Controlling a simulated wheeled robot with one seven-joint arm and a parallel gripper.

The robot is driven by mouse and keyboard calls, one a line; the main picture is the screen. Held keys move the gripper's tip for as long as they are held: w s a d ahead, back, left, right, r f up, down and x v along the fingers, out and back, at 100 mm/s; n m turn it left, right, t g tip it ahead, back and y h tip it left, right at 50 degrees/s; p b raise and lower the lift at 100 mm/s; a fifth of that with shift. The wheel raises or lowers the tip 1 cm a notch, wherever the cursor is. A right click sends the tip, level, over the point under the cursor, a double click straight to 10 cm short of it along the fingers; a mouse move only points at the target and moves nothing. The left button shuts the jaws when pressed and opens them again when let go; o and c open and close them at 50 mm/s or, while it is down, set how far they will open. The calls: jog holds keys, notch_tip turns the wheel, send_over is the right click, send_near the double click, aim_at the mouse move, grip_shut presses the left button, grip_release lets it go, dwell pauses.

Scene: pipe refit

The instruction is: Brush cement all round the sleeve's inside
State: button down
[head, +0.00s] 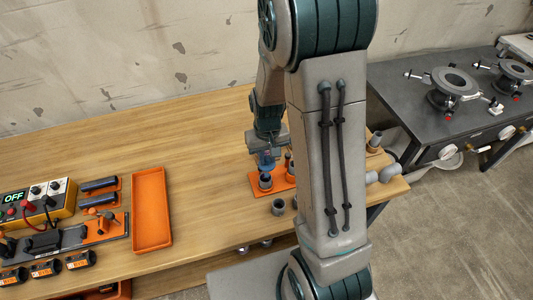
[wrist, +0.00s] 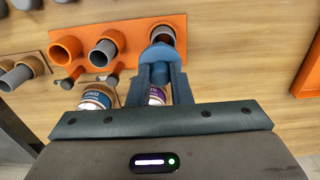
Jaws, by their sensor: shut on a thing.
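My gripper (wrist: 159,88) is shut on a short blue piece (wrist: 159,64), which looks like the brush's handle. Its far end lies at the mouth of a sleeve (wrist: 163,31) with a grey rim and a dark reddish inside. I cannot tell how deep the brush reaches; its bristles are hidden. The sleeve stands on an orange holder plate (wrist: 140,27). In the head view my gripper (head: 267,162) points down just above a grey sleeve (head: 265,183) on that plate. Whether cement coats the inside is not clear.
Two labelled cans (wrist: 95,98) stand close by my fingers, one partly hidden. An orange tray (head: 151,210) and a control box (head: 38,203) are at the left. Loose grey fittings (head: 389,172) lie near the bench's right edge.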

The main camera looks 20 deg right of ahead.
notch_tip(320, 180, down, 2)
jog(key=shift+f+b, duration=0.25)
jog(key=shift+b, duration=0.4)
jog(key=shift+r, duration=0.2)
jog(key=shift+d+f, duration=0.15)
jog(key=shift+d, duration=0.05)
jog(key=shift+w+a+b, duration=0.1)
jog(key=shift+w+b, duration=0.25)
jog(key=shift+b, duration=0.05)
jog(key=shift+w+a, duration=0.1)
jog(key=shift+a, duration=0.45)
dwell(1.0)
jog(key=shift+s+a+b, duration=0.25)
jog(key=shift+s+b, duration=0.05)
jog(key=shift+b, duration=0.1)
dwell(0.4)
jog(key=shift+s, duration=0.3)
dwell(0.4)
jog(key=shift+s+d+b, duration=0.25)
jog(key=shift+s+b, duration=0.05)
jog(key=shift+b, duration=0.1)
dwell(0.6)
